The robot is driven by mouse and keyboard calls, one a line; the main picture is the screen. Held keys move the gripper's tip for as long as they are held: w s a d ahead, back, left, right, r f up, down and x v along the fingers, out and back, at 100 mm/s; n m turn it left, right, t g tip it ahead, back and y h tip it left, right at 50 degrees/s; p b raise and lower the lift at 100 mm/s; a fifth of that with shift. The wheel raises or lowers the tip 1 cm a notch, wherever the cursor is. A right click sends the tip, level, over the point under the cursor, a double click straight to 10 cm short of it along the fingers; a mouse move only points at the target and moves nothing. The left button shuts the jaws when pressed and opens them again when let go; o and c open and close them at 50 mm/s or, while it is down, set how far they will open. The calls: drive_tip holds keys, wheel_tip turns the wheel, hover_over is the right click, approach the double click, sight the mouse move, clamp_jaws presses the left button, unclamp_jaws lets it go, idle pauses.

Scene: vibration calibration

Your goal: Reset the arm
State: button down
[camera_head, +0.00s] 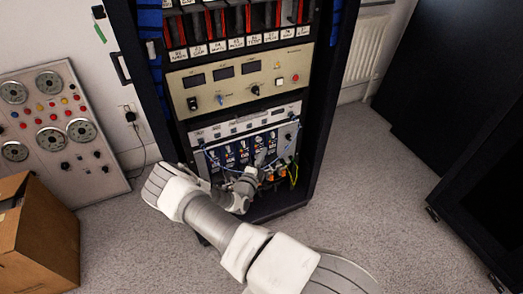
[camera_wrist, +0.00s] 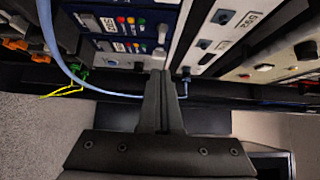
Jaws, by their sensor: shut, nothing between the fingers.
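My arm reaches from the lower right of the head view to the low front of the equipment rack (camera_head: 320,120). My gripper (camera_head: 262,158) is in front of the rack's lowest module panel (camera_head: 245,128); it is small and partly lost among cables there. In the wrist view my gripper (camera_wrist: 160,76) shows its two dark fingers pressed together, with nothing between them. Its tips are close in front of the panel with small coloured buttons (camera_wrist: 130,22). I cannot tell whether they touch it.
A blue cable (camera_wrist: 58,60) loops past the fingers on the left, with a yellow-green wire (camera_wrist: 60,91) beyond. A cardboard box (camera_head: 48,235) and a gauge panel (camera_head: 55,125) stand at left. A dark cabinet (camera_head: 480,170) is at right. Carpet (camera_head: 385,220) lies clear between.

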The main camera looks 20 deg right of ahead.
drive_tip(key=p+v, duration=0.1)
drive_tip(key=v, duration=0.9)
drive_tip(key=s+d+r+m+g+y, duration=0.1)
drive_tip(key=s+r+m+g, duration=0.3)
drive_tip(key=r+m, duration=0.45)
drive_tip(key=s+d+r+m+g, duration=0.1)
drive_tip(key=s+r+m+g, duration=0.3)
drive_tip(key=r+m, duration=0.5)
drive_tip(key=s+d+r+m+g+y, duration=0.1)
drive_tip(key=s+r+m+g, duration=0.1)
drive_tip(key=r+m+g, duration=0.65)
drive_tip(key=s+a+r+m+t+y, duration=0.4)
drive_tip(key=s+a+r+m+y, duration=0.1)
drive_tip(key=s+r+m, duration=0.35)
drive_tip(key=s+a+r+m+t+y, duration=0.5)
drive_tip(key=s+r+m, duration=0.3)
drive_tip(key=r+m, duration=0.15)
wheel_tip(320, 180, up, 14)
drive_tip(key=m+p, duration=0.1)
drive_tip(key=p, duration=1.3)
drive_tip(key=shift+a+y+p, duration=0.3)
drive_tip(key=shift+a+p, duration=0.05)
drive_tip(key=shift+p, duration=0.05)
drive_tip(key=shift+f, duration=0.2)
